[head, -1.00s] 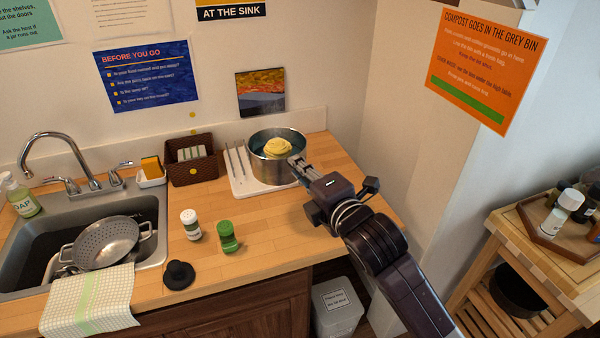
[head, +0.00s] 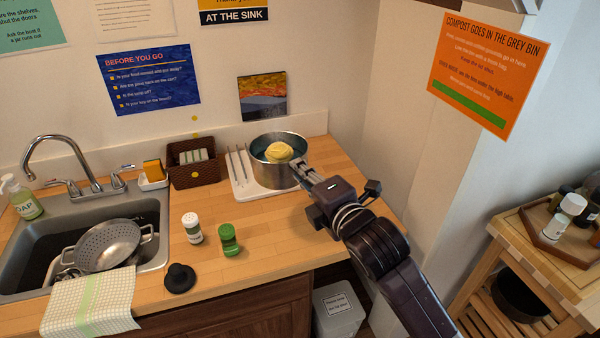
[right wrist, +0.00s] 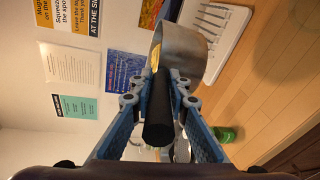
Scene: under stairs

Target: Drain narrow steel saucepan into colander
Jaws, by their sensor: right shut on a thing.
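The narrow steel saucepan (head: 276,176) is at the back right of the counter, over the white drying rack, with a pale yellow mass of food in its water. I cannot tell whether it touches the rack. My right gripper (head: 298,168) is shut on its handle; the right wrist view shows the dark handle (right wrist: 158,122) between the fingers and the steel pot (right wrist: 184,55) beyond. The steel colander (head: 106,246) sits tilted in the sink at the left, above other dishes. My left gripper is not in view.
The sink (head: 150,262) has a faucet (head: 62,160) behind it. A white-capped shaker (head: 192,228), a green shaker (head: 229,240) and a black stopper (head: 180,278) stand between sink and pan. A brown basket (head: 195,165) and sponge holder (head: 153,176) are behind. A towel (head: 92,300) drapes over the front edge.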

